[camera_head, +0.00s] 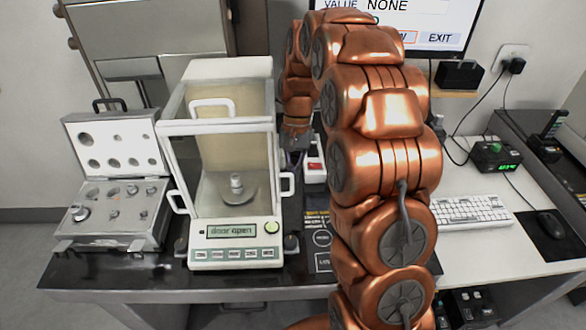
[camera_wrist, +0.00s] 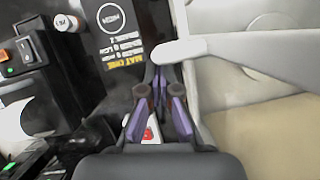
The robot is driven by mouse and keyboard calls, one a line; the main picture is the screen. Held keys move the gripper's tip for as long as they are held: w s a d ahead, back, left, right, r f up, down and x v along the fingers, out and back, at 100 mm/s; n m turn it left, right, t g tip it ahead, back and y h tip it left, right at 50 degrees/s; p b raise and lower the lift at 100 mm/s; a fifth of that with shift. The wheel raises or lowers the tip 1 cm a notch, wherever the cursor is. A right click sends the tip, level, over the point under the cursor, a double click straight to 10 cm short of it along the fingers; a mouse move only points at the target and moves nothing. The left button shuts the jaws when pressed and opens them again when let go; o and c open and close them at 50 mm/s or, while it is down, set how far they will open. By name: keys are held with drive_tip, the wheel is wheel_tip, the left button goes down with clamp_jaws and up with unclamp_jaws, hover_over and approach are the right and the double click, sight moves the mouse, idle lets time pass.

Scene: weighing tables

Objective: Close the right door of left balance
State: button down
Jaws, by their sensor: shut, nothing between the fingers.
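The left balance (camera_head: 236,228) is a white weighing machine with a glass chamber, and its display reads "door open". A small metal weight (camera_head: 237,183) stands on its pan. The white handle (camera_head: 288,185) of the right door sticks out at the chamber's right side. How far that door is open is hard to tell. My gripper (camera_head: 295,150) is behind and right of the handle, partly hidden by my copper arm. In the wrist view my gripper (camera_wrist: 161,80) is shut and empty, its tips close beside the white handle (camera_wrist: 181,50). I cannot tell whether they touch.
An open case of weights (camera_head: 112,195) stands left of the balance. A power strip (camera_head: 314,160) with a red switch lies right of the chamber. A keyboard (camera_head: 470,211) and mouse (camera_head: 551,224) lie farther right. A monitor (camera_head: 400,20) is behind.

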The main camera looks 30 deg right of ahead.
drive_tip(key=shift+s+a+f+b, duration=0.1)
drive_tip(key=shift+s+a+b, duration=0.2)
drive_tip(key=shift+s, duration=0.45)
drive_tip(key=shift+s+a+r+b, duration=0.1)
drive_tip(key=shift+s+a+b, duration=0.2)
drive_tip(key=shift+s, duration=0.5)
drive_tip(key=shift+s+a+f+b, duration=0.15)
drive_tip(key=shift+s+a, duration=0.2)
drive_tip(key=shift+s, duration=0.4)
drive_tip(key=w+d+r+b, duration=0.2)
drive_tip(key=w+d+r, duration=0.2)
drive_tip(key=w+r, duration=0.3)
drive_tip(key=shift+d+r, duration=0.25)
drive_tip(key=shift+r, duration=1.05)
drive_tip(key=shift+s, duration=0.1)
